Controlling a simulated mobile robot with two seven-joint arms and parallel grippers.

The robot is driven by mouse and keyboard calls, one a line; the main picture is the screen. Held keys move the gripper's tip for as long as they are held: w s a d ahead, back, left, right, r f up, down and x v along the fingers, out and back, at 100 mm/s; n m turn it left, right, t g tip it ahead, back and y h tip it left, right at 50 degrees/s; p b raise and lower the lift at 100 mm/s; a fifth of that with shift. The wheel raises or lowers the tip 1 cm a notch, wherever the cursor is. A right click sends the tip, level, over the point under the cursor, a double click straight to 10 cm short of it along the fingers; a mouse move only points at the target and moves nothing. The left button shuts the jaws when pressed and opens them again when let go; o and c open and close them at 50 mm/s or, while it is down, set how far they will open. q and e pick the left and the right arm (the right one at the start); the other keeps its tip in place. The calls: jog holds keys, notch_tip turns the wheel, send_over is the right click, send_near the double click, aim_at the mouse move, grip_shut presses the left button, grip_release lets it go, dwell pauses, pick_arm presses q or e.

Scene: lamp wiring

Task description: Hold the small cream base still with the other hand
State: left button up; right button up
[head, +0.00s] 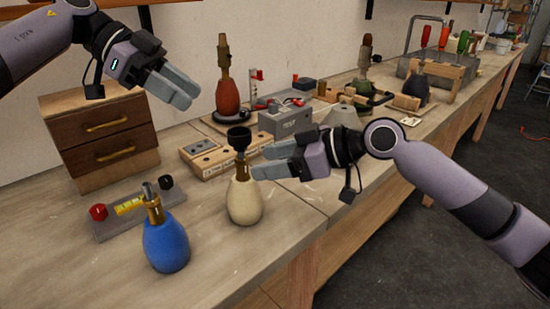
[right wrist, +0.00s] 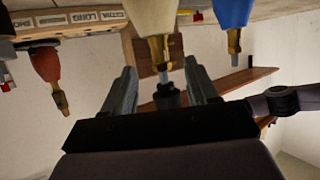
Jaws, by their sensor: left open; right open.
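The small cream base (head: 245,199) stands upright on the bench, with a brass neck and a black socket (head: 239,138) on top. My right gripper (head: 256,167) is open beside its neck, coming from the right. In the right wrist view the picture is upside down, and the cream base (right wrist: 152,16) with its brass neck shows ahead, between and beyond the open fingers (right wrist: 163,88). I cannot tell whether a finger touches it. My left gripper (head: 182,92) is raised above the bench at the upper left, empty and apart from the base.
A blue base (head: 166,246) stands close at the front left, near a grey plate with red and black knobs (head: 98,212). A wooden drawer cabinet (head: 100,140) is behind. The bench front edge is near.

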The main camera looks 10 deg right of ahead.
aim_at(241, 167)
jog(key=x, duration=0.6)
jog(key=shift+w+a+f, duration=0.15)
jog(key=shift+w+a, duration=0.05)
jog(key=shift+a, duration=0.15)
grip_shut()
dwell(0.6)
